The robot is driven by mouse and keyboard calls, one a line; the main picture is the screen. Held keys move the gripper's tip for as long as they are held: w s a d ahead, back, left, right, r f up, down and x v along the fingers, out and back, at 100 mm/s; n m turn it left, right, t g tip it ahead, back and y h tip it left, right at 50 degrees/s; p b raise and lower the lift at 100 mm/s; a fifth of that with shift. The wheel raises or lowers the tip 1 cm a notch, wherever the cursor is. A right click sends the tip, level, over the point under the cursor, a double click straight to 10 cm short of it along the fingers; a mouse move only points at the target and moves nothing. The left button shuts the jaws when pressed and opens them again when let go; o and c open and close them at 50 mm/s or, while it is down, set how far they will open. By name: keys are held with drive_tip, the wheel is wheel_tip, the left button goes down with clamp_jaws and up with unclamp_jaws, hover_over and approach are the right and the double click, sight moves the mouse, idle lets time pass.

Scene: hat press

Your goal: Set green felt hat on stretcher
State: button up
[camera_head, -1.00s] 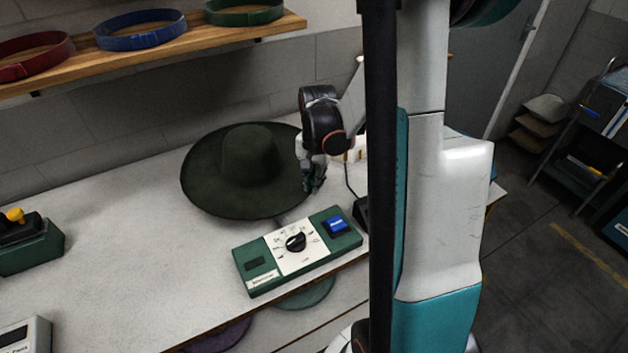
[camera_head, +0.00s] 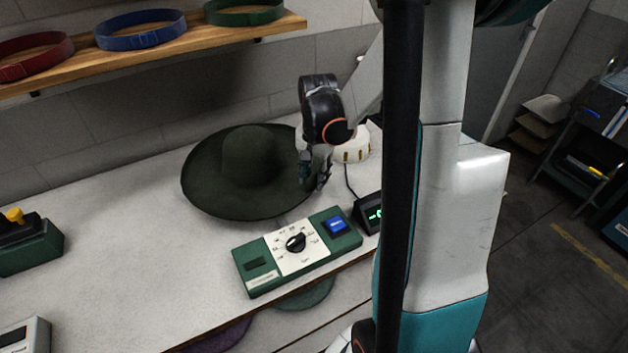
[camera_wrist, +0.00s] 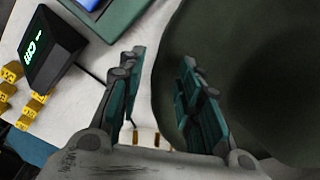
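The dark green wide-brimmed felt hat (camera_head: 248,160) sits crown up on the white worktop. Its brim (camera_wrist: 240,100) fills the right side of the wrist view. My gripper (camera_head: 314,178) is at the right edge of the brim, fingers pointing down. In the wrist view its fingers (camera_wrist: 158,66) are spread, with the brim edge lying between them. I cannot tell whether either finger touches the felt. A cream rounded thing with amber slots (camera_head: 356,150), possibly the stretcher, stands just right of my gripper and is partly hidden by it.
A green control box (camera_head: 258,277) with a dial (camera_head: 296,242) and blue button (camera_head: 335,225) lies in front of the hat. A black display (camera_head: 372,214) stands beside it. A shelf (camera_head: 190,45) with hat bands hangs above.

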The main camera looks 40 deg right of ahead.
wheel_tip(320, 180, up, 9)
drive_tip(key=shift+s+r, duration=0.2)
